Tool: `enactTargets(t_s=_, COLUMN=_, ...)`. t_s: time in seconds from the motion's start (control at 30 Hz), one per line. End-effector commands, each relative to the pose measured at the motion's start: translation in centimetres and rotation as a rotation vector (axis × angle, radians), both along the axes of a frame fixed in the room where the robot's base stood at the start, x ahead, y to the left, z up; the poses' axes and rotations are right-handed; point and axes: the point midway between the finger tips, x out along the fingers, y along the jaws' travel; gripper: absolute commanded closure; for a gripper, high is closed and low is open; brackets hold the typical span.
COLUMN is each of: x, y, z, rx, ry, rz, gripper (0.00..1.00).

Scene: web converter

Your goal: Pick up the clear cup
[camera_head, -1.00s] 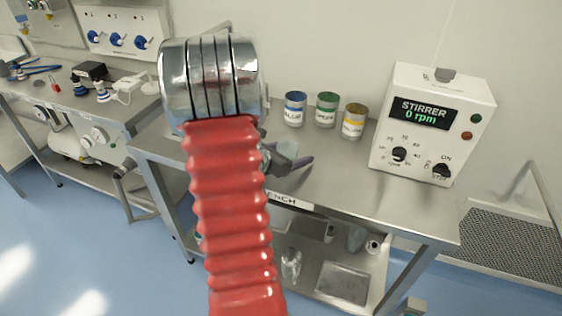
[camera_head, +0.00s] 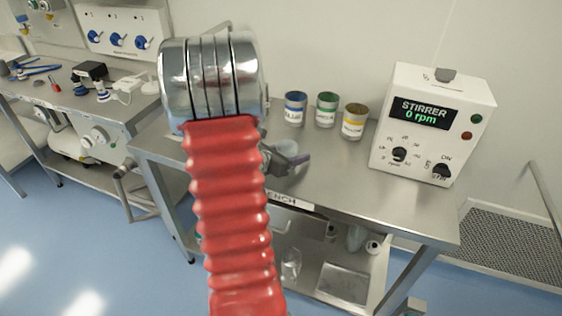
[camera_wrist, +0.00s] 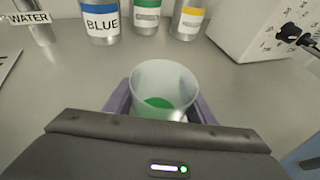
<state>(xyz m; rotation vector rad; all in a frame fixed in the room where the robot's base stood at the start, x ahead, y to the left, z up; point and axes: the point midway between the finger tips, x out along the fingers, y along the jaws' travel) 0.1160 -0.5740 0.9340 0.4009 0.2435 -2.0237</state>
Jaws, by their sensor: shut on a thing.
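The clear cup (camera_wrist: 163,84) stands upright between the two purple fingers of my gripper (camera_wrist: 160,106) in the wrist view. The fingers are shut on it from the left and right. Something green shows inside at its bottom. In the head view, the cup (camera_head: 286,147) is a faint pale shape at my gripper (camera_head: 298,161), over the steel bench. My red arm sleeve hides part of the bench there. I cannot tell whether the cup's base touches the bench.
Blue (camera_head: 295,109), green (camera_head: 326,110) and yellow (camera_head: 353,122) labelled cans stand behind the cup. A white stirrer box (camera_head: 432,125) reading 0 rpm stands to the right. A WATER container (camera_wrist: 38,28) is at the far left in the wrist view. The bench front (camera_head: 340,185) is clear.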

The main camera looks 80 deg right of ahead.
Motion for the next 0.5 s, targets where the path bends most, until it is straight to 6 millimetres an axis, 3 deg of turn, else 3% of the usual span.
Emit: enactTargets(t_s=0.5, x=0.0, y=0.0, z=1.1, rx=-0.003, ry=-0.002, rz=-0.001, gripper=0.73)
